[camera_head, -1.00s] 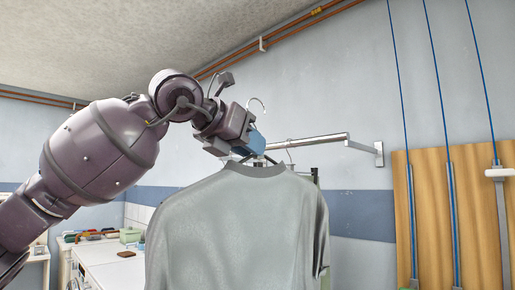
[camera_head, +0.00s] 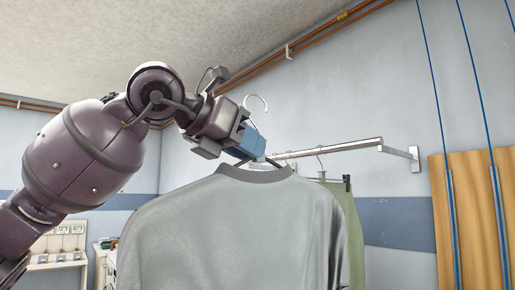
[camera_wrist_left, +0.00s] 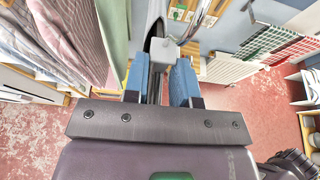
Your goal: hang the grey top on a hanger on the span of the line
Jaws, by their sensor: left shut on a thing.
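The grey top (camera_head: 230,230) hangs on a hanger in front of me. The hanger's hook (camera_head: 258,104) stands up above the collar, open and pointing upward. My left gripper (camera_head: 248,144) is shut on the hanger's neck just above the collar. The wrist view shows its two blue fingers (camera_wrist_left: 161,85) with the hanger part between them. A metal rail (camera_head: 325,148) runs from a wall bracket towards the gripper. The hook shows above and left of the rail's near part, apart from it in the picture; depth is hard to tell. My right gripper is out of view.
A green garment (camera_head: 352,235) hangs on the rail behind the top. The wrist view shows a striped pink garment (camera_wrist_left: 75,35) at the left and drying racks (camera_wrist_left: 280,42) at the right. A wooden panel (camera_head: 475,220) with blue cords stands at the right wall.

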